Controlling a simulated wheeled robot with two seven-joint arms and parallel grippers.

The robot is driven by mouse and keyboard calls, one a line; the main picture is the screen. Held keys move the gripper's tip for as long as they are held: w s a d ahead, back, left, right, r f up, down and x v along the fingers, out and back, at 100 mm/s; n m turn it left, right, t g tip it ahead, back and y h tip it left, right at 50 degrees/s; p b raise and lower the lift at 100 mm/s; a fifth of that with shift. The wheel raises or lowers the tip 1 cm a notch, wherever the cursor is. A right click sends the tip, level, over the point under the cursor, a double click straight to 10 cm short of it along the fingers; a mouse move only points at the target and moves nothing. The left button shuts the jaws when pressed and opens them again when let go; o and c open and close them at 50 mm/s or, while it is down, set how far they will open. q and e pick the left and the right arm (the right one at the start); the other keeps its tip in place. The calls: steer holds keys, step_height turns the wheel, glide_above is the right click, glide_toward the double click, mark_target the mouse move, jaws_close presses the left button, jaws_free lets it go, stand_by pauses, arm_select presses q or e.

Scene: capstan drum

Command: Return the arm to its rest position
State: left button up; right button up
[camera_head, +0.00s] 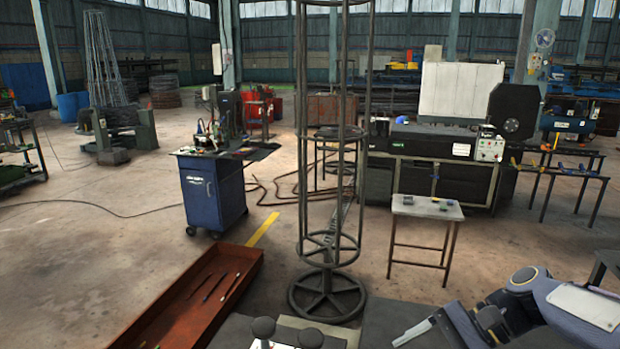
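My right arm (560,300) comes in from the lower right corner, bent, with a pale blue-grey shell. Its gripper (415,333) points left, low in the picture, over a dark grey surface. A light fingertip shows, but I cannot tell whether the gripper is open or shut. I see nothing clearly held in it. My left arm and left gripper are not in view. A tall cage-like metal drum frame (330,240) stands upright in the middle, on a spoked round base, apart from my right gripper.
Two dark round knobs (263,327) stand at the bottom edge. A long rusty tray (190,300) with thin rods lies at lower left. A small table (425,208) with little items stands right of the drum. A blue cabinet (212,190) stands behind.

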steer(key=s+d+f+n+t+h, duration=0.1)
steer(key=s+f+n+t+h, duration=0.1)
steer(key=s, duration=0.6)
steer(key=s+d+f+n+t+h, duration=0.1)
steer(key=s+f+n+t+h, duration=0.2)
steer(key=s+n, duration=0.3)
steer(key=shift+s+d+n+t+h, duration=0.15)
steer(key=shift+s+n+t+h, duration=0.25)
steer(key=shift+s+t+h, duration=0.45)
